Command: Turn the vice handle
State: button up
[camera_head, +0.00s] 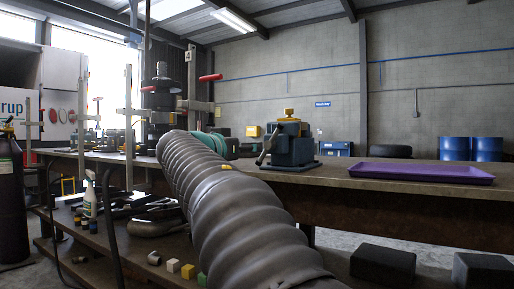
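A blue-grey bench vice (291,151) stands on the long workbench (330,178), right of the picture's middle. A small yellow piece (289,112) sits on its top. Its dark handle (266,145) shows at the vice's left side, slanting down to the left. My arm, in a grey ribbed sleeve, reaches from the bottom of the picture up and left toward the bench, and its far end is left of the vice.
A purple tray (420,173) lies on the bench right of the vice. A dark upright assembly with clamps (161,100) stands at the left. The lower shelf holds a spray bottle (89,196) and small coloured blocks (180,268). Dark blocks (383,264) are at the lower right.

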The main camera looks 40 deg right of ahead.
aim_at(265, 146)
jog(key=p+x, duration=0.2)
jog(key=x, duration=1)
grip_shut()
